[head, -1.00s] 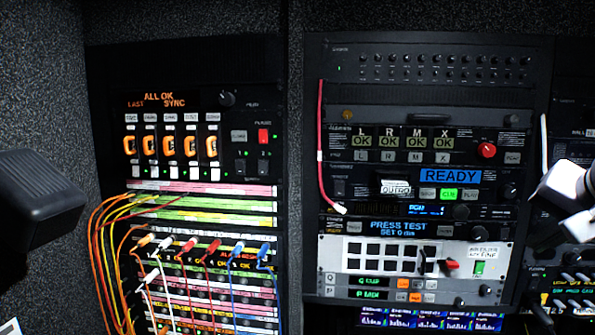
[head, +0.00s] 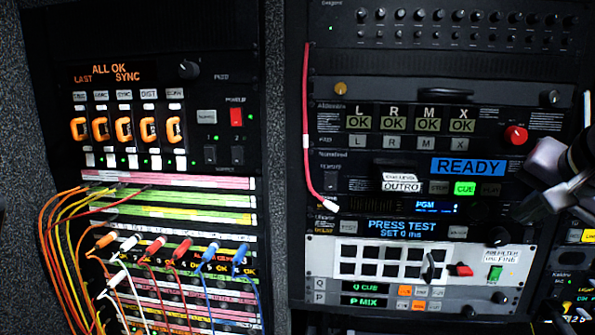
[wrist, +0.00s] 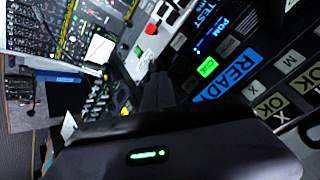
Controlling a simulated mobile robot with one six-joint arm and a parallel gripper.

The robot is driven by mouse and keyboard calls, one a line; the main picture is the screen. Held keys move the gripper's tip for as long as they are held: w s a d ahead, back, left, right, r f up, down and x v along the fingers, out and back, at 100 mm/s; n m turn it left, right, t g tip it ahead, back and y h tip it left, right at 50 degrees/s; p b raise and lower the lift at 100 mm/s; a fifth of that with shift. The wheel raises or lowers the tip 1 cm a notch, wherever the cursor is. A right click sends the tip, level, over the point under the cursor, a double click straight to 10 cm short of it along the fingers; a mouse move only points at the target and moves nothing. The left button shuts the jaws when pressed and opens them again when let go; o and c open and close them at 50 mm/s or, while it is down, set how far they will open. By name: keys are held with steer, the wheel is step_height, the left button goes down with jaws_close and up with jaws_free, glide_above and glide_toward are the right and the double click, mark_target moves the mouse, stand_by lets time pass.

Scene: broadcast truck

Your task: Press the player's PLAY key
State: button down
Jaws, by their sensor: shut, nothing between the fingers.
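The player is the rack unit with the blue READY display (head: 467,167). Under it sit a grey STOP key (head: 439,187), a green-lit CUE key (head: 465,188) and a dark PLAY key (head: 490,188). In the wrist view the lit CUE key (wrist: 207,67) shows, with the dim PLAY key (wrist: 190,85) beside it, close to my fingers. My gripper (head: 522,209) is to the right of and slightly below PLAY in the head view. Its dark fingers (wrist: 157,88) are shut and empty. Contact with the panel cannot be told. The player's right end is hidden behind my arm.
An OUTRO-labelled cartridge (head: 402,185) sits left of the keys. A red knob (head: 515,135) is above. A red cable (head: 306,120) hangs at the left.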

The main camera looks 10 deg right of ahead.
steer(key=shift+w+d+p, duration=0.25)
steer(key=shift+w+p, duration=0.05)
steer(key=shift+w, duration=0.85)
steer(key=shift+w+d+p, duration=0.3)
steer(key=shift+w+p, duration=0.05)
steer(key=shift+w, duration=0.75)
steer(key=shift+w+d+p, duration=0.25)
steer(key=shift+w+p, duration=0.05)
steer(key=shift+w, duration=0.85)
steer(key=shift+w, duration=0.1)
steer(key=shift+w+d, duration=0.15)
steer(key=shift+w, duration=0.2)
steer(key=shift+w+p, duration=0.25)
steer(key=shift+p, duration=0.1)
steer(key=shift+s, duration=0.15)
steer(key=shift+s+b, duration=0.35)
steer(key=shift+s, duration=0.25)
steer(key=shift+s+a+b, duration=0.25)
steer(key=shift+s+b, duration=0.05)
steer(key=shift+s, duration=0.5)
steer(key=shift+s+a+b, duration=0.25)
steer(key=shift+s+b, duration=0.05)
steer(key=shift+s, duration=0.5)
steer(key=shift+s+a+b, duration=0.25)
steer(key=shift+s+b, duration=0.05)
steer(key=shift+s, duration=0.5)
